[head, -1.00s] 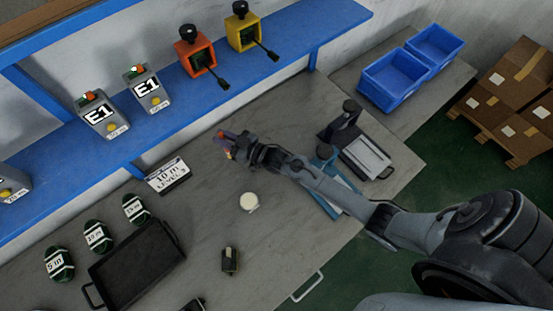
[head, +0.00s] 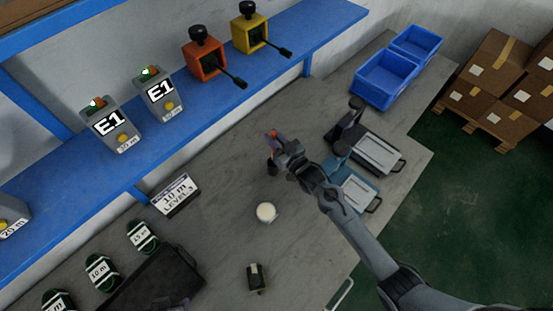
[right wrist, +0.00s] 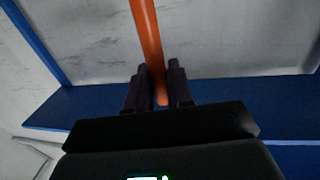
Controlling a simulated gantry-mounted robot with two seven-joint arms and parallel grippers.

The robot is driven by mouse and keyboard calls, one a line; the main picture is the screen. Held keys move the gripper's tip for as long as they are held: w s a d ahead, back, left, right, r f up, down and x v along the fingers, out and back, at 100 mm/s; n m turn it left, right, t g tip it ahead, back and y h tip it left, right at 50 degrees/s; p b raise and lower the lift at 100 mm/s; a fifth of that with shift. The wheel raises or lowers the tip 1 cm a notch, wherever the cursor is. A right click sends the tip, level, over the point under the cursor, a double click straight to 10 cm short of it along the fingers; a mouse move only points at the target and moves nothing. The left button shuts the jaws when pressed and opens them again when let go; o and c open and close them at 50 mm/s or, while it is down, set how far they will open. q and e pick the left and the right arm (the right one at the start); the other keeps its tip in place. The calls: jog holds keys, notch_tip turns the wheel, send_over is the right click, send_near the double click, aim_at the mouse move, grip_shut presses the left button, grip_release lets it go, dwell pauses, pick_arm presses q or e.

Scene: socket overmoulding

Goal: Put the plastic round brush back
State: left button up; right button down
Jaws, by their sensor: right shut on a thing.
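My right gripper (head: 277,147) is above the grey worktable, beside the blue shelf's front edge. In the right wrist view its two dark fingers (right wrist: 159,90) are shut on an orange rod (right wrist: 148,40), which looks like the handle of the plastic round brush. The rod runs up out of that picture, so its far end is hidden there. In the head view a small orange tip and a dark part show at the gripper, too small to tell apart clearly.
A white round container (head: 266,212) and a small dark item (head: 256,278) stand on the table. A "10 m" sign (head: 177,195) is left. Blue bins (head: 386,79) are at the back right. The shelf (head: 190,120) holds several boxes.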

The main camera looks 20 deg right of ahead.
jog(key=f, duration=0.3)
jog(key=shift+a+f, duration=0.15)
jog(key=shift+a, duration=0.1)
jog(key=shift+d+f, duration=0.1)
jog(key=shift+f, duration=0.5)
jog(key=shift+f+b, duration=0.45)
jog(key=shift+f, duration=1.25)
jog(key=c, duration=1)
grip_release()
